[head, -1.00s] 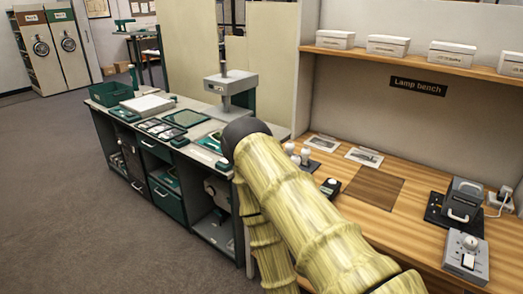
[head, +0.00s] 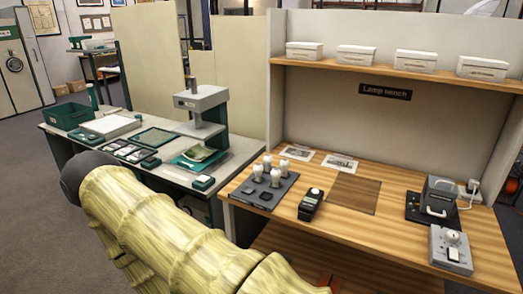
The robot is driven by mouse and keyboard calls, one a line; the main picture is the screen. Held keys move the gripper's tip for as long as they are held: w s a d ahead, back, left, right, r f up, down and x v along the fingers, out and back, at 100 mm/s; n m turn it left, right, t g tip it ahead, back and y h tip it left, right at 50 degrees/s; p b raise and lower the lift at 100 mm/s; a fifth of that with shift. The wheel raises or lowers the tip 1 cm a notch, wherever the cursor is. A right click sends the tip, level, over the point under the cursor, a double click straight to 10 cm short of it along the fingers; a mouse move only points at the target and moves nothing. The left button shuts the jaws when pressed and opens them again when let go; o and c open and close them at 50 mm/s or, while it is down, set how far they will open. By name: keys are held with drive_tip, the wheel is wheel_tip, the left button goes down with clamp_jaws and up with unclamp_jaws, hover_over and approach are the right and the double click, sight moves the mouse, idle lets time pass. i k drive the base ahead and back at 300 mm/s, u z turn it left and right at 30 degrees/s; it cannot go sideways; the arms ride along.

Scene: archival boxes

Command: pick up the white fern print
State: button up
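I cannot make out a white fern print for certain. Two white sheets with grey pictures lie flat at the back of the wooden lamp bench: a left sheet (head: 297,153) and a right sheet (head: 340,163). Their pictures are too small to read. A pale greenish sheet (head: 203,154) lies in a green tray under the grey stand on the left counter, its picture also unclear. My gripper is not in view. My yellow-sleeved arm crosses the lower left and hides part of the counter's front and the floor.
The lamp bench (head: 408,228) holds a bulb tray (head: 262,191), a black meter (head: 310,204), a brown mat (head: 354,195) and grey devices (head: 452,249) at right. White boxes (head: 357,55) line the shelf above. The left counter carries a green bin (head: 68,116), trays and the grey stand (head: 201,98).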

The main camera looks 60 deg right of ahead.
sight(299, 152)
drive_tip(key=u, duration=0.1)
drive_tip(key=i, duration=1.6)
drive_tip(key=z, duration=0.9)
drive_tip(key=i, duration=0.95)
drive_tip(key=z, duration=1)
